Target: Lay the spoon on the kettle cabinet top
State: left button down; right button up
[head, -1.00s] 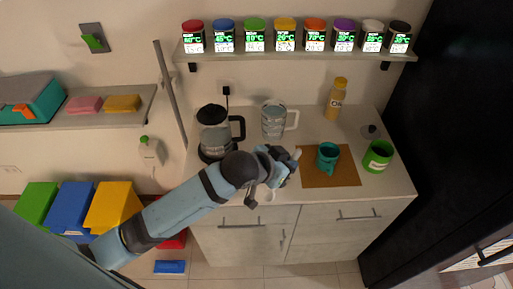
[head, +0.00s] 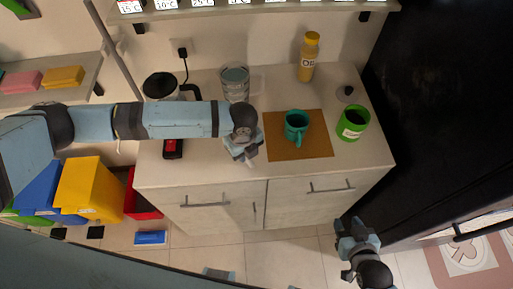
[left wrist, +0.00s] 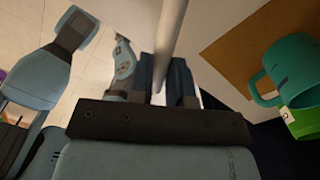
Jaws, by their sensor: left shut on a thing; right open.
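My left gripper (head: 246,150) is over the front part of the pale cabinet top (head: 205,172), left of the brown mat. It is shut on the spoon. The spoon (left wrist: 172,28) shows in the left wrist view as a pale rod running up from between the fingers. In the head view the spoon is mostly hidden or too small to make out clearly. The kettle (head: 160,86) stands at the back left of the top, partly hidden by my left arm. My right gripper (head: 357,238) is open and empty, low in front of the cabinet's right side.
A teal mug (head: 296,125) stands on the brown mat (head: 315,147). A green container (head: 353,122), a juice bottle (head: 308,57) and a clear jug (head: 235,84) stand around it. The cabinet top's front strip looks clear. A black fridge-like panel (head: 445,110) stands at right.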

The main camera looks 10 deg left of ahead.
aim_at(246, 167)
pick_arm(q)
jog(key=shift+f+b, duration=0.35)
jog(key=shift+f, duration=0.05)
jog(key=shift+s+f+b, duration=0.1)
jog(key=shift+f+b, duration=0.55)
jog(key=shift+b, duration=0.1)
notch_tip(246, 167, down, 3)
jog(key=b, duration=0.3)
jog(key=shift+f+b, duration=0.45)
jog(key=shift+b, duration=0.3)
jog(key=c, duration=1)
grip_release()
